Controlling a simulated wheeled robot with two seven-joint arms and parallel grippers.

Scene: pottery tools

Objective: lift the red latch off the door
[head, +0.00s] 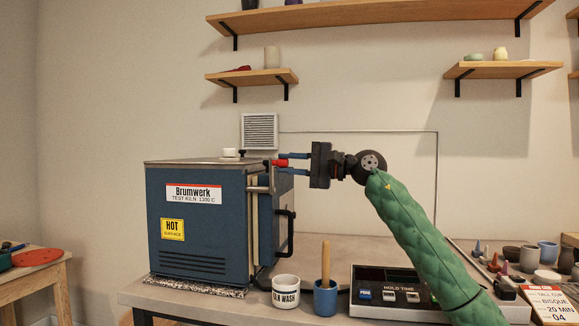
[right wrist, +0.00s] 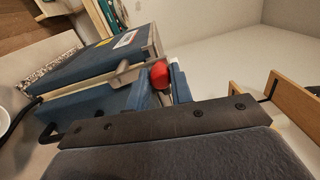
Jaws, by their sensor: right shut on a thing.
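The blue kiln (head: 215,245), labelled "Brumwerk" and "HOT", stands on the left of the bench. Its door (head: 284,208) is on the right side, with a black bar handle (head: 293,229). The red latch (head: 279,162) sits at the top of the door edge, by a grey metal bracket (head: 259,183). My right gripper (head: 285,163) reaches in from the right, its blue fingers shut on the latch. In the right wrist view the red latch (right wrist: 159,74) shows between the fingers, close to the bracket. I cannot tell whether latch and bracket touch. My left gripper is out of view.
A white wash pot (head: 286,291), a blue cup (head: 325,298) with a wooden stick and a hold-time control box (head: 390,297) stand on the bench below my arm. Shelves (head: 252,77) hang above the kiln. The air between kiln top and shelf is clear.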

